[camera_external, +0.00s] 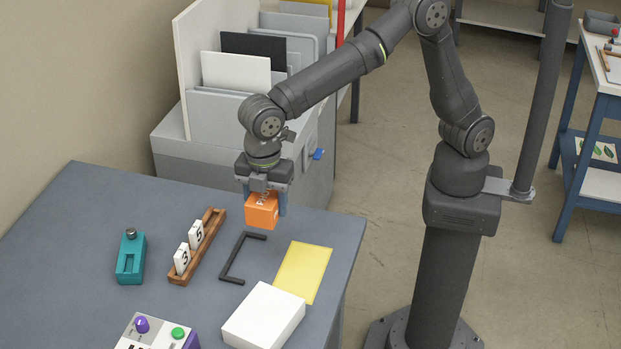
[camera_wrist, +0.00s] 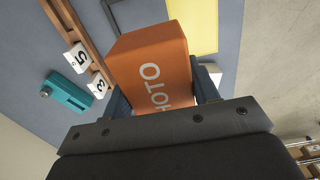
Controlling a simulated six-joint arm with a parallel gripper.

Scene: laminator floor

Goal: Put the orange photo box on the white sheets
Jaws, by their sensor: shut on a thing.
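The orange photo box (camera_external: 261,213) is held in my gripper (camera_external: 264,196), which is shut on it above the far part of the grey-blue table. In the wrist view the orange box (camera_wrist: 150,65) sits between the two fingers of my gripper (camera_wrist: 163,95), with white lettering reading "PHOTO" partly hidden. The white sheets (camera_external: 264,318) form a thick white block near the table's front right edge, apart from the box. A small white part, perhaps the same stack, shows beside the right finger in the wrist view.
A yellow sheet (camera_external: 303,271) and a dark bracket-shaped bar (camera_external: 236,262) lie between the box and the white sheets. A wooden rack (camera_external: 208,240) with number tiles, a teal device (camera_external: 131,258) and a panel with knobs (camera_external: 150,335) stand to the left.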

